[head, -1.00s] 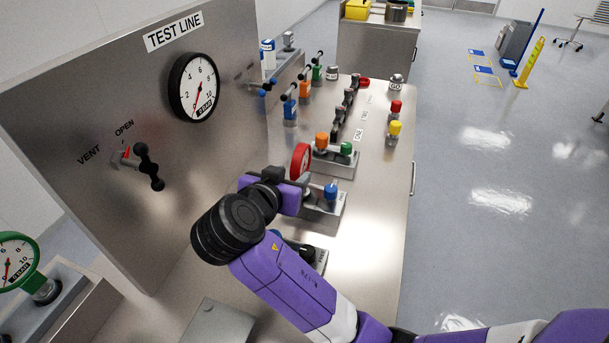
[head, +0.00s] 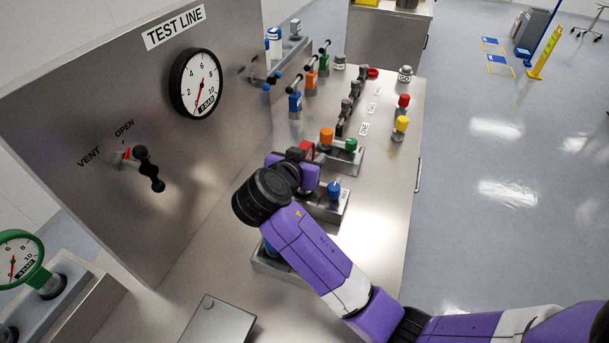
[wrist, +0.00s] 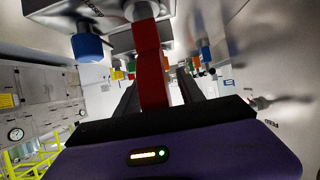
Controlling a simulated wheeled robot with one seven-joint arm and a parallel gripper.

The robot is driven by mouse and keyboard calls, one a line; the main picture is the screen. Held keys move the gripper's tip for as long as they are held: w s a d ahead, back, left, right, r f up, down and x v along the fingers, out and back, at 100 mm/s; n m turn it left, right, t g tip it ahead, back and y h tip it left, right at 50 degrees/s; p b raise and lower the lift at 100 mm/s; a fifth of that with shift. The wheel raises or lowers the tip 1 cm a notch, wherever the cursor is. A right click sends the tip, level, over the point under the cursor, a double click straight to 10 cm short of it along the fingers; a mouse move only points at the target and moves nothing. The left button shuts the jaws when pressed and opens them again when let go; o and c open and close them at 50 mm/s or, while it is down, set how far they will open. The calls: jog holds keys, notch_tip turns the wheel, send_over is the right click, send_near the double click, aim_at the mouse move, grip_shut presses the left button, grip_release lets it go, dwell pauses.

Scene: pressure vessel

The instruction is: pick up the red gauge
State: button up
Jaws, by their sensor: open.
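The red gauge (head: 307,150) stands at a metal block on the bench, mostly hidden behind my gripper in the head view. In the wrist view the red gauge (wrist: 151,68) is seen edge-on, as a tall red band running down between my two fingers. My gripper (head: 298,157) is at the gauge. In the wrist view my gripper (wrist: 159,95) is open, with one dark finger on each side of the red body. I cannot tell whether either finger touches it.
A blue cap (head: 334,190) stands close by on the block (head: 325,208). Orange (head: 326,135) and green (head: 351,145) caps stand just behind. The TEST LINE panel (head: 100,110) rises on the left.

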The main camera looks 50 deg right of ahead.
jog(key=shift+w+d+f, duration=0.1)
jog(key=shift+d+f, duration=0.05)
jog(key=shift+d, duration=0.05)
grip_shut()
dwell(1.3)
